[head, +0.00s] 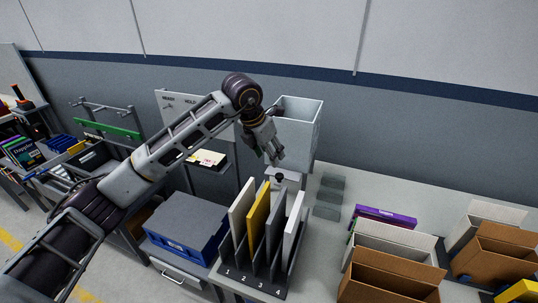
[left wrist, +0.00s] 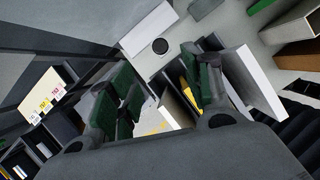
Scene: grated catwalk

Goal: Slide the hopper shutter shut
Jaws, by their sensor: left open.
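The hopper (head: 303,128) is a light grey, open-topped box standing behind the numbered rack at the back of the bench. Below its front, a pale plate with a dark round knob (head: 279,177) sticks out, which looks like the shutter. In the left wrist view a pale plate (left wrist: 140,36) carries a black round knob (left wrist: 160,46), ahead of my fingers. My left gripper (head: 275,159) is open and empty, in front of the hopper and a little above the knob; its green-padded fingers (left wrist: 160,88) stand apart. I cannot tell exactly how far the shutter stands out.
A rack (head: 250,283) with several upright grey, white and yellow panels stands just in front of the knob. A blue crate with a grey top (head: 187,222) is at its left. Brown boxes (head: 385,280) and a purple box (head: 385,216) lie to the right. A board with a tray (head: 206,158) is at left.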

